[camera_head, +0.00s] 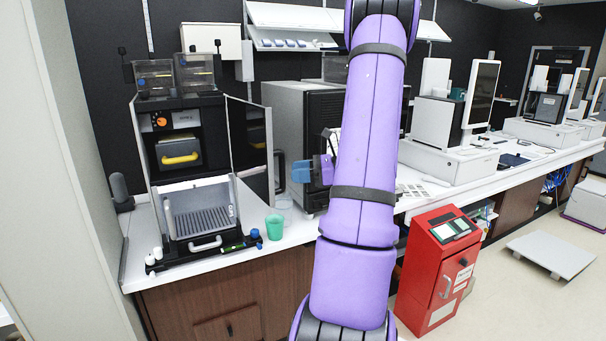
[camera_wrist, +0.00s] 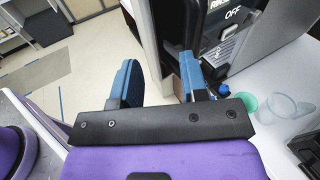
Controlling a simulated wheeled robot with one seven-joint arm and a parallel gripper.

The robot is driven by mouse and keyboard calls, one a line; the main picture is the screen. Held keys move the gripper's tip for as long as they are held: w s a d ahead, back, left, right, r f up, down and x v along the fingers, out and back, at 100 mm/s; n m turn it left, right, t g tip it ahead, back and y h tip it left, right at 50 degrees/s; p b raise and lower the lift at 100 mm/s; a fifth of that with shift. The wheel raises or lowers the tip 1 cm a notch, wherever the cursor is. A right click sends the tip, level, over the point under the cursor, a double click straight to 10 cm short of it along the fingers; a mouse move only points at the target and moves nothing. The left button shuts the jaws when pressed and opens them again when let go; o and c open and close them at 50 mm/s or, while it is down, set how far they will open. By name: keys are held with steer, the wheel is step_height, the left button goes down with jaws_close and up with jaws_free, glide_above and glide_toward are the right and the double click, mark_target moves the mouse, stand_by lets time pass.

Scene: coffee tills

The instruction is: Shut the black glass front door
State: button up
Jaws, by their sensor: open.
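The black glass front door (camera_head: 249,145) hangs on the right side of the coffee machine (camera_head: 177,130) in the head view. It stands swung open, so the machine's front is uncovered.
A green cup (camera_head: 274,227) stands on the white counter below the door, with a clear cup near it. A dark boxy appliance (camera_head: 290,125) stands behind my gripper. A red cabinet (camera_head: 437,270) is on the floor at right. My purple arm hides part of the counter.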

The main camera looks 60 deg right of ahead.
mark_target(284, 172)
steer(key=s+d+f+m+t+h, duration=0.2)
steer(key=d, duration=0.2)
steer(key=shift+y, duration=0.3)
steer(key=x, duration=0.8)
steer(key=shift+w+r, duration=0.2)
steer(key=shift+w, duration=0.15)
steer(key=shift+s, duration=0.15)
steer(key=c, duration=0.7)
steer(key=shift+a, duration=0.1)
jaws_close()
